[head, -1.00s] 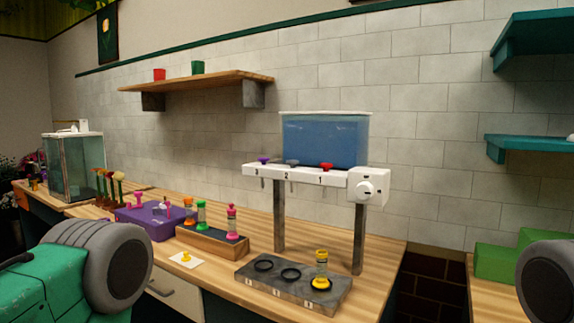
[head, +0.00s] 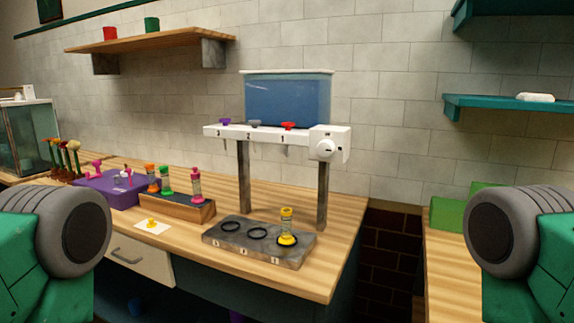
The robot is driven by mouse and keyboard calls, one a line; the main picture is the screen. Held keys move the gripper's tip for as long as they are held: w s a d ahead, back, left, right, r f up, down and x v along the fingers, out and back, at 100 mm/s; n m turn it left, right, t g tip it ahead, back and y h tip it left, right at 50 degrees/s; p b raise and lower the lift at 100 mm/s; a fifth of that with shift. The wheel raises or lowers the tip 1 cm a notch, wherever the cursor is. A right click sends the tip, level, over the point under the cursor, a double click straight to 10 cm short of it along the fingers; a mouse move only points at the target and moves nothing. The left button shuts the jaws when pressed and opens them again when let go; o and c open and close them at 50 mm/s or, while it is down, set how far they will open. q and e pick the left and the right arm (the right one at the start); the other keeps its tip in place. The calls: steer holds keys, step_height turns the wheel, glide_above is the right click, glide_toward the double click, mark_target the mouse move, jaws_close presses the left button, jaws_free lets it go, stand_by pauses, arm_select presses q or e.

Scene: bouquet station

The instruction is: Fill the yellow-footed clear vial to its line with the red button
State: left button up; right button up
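The clear vial with a yellow foot and yellow top (head: 287,226) stands upright at the right ring of the grey slab, near the slab's mark 1. The red button (head: 289,126) sits on the white dispenser bar (head: 262,134) above, by the number 1, under a blue liquid tank (head: 287,99). The vial's line and fill level are too small to tell. Parts of my two green arms with grey round joints show at the left and right lower edges. Neither gripper's fingers are in view, and nothing of mine touches the vial or button.
The grey slab (head: 222,238) has two other rings, both empty. Left of it are a wooden rack (head: 178,209) with capped vials, a white card (head: 151,227) with a yellow piece, and a purple box (head: 110,192). A gap separates the right counter with green blocks (head: 447,213).

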stand_by(0.4)
jaws_close()
stand_by(1.1)
